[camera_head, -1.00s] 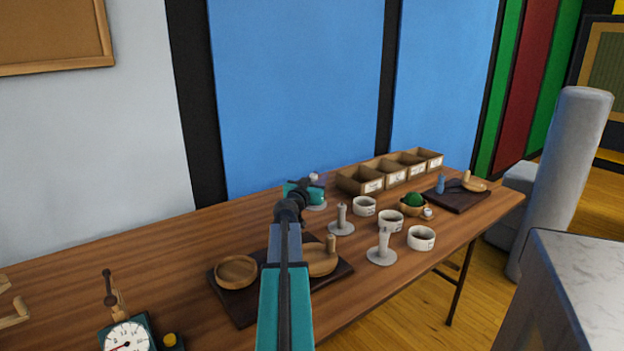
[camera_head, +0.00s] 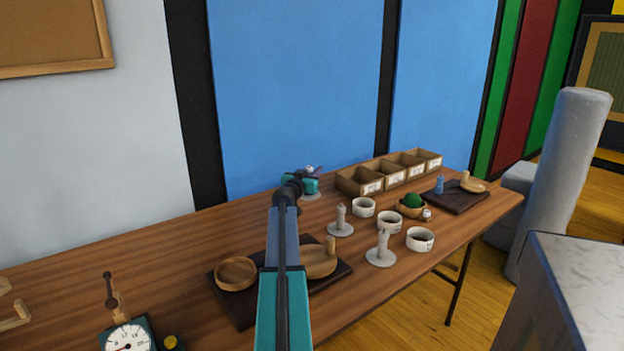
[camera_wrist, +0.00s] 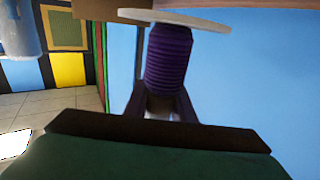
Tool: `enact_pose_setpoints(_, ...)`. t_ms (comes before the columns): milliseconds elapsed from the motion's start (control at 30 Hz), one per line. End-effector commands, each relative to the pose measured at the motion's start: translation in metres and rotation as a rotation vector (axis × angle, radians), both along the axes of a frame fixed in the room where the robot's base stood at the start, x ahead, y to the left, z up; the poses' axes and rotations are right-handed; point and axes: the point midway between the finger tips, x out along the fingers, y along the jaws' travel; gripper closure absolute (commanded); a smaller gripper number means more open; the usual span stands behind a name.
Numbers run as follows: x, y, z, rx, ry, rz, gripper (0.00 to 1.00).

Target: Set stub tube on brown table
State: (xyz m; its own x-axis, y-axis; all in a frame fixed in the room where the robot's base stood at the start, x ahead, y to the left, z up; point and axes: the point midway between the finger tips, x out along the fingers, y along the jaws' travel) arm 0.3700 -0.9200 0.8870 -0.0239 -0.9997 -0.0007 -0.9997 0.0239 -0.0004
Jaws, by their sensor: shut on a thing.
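My gripper (camera_head: 310,180) is shut on a tube with a purple ribbed body (camera_wrist: 169,60) and a white disc base, which I take for the stub tube. Its disc also shows just below the gripper in the head view (camera_head: 311,194). The wrist picture is upside down, so the disc is at the tube's lower end. The tube looks upright, above the far part of the brown table (camera_head: 150,260). I cannot tell its exact height over the top. The purple body is hidden in the head view.
A divided wooden box (camera_head: 372,185) is at the back. A dark board (camera_head: 232,305) holds wooden dishes. A scale (camera_head: 128,338) is front left. The left tabletop is mostly clear.

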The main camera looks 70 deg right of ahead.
Motion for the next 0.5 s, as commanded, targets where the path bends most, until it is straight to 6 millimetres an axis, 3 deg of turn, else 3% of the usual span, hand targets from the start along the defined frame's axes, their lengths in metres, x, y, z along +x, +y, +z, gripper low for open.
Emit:
enact_pose_setpoints(133,0.0062,-0.0106,-0.0007,0.0,0.001,0.0,1.0)
enact_pose_setpoints(500,0.0076,-0.0117,-0.0014,0.0,0.001,0.001,1.0)
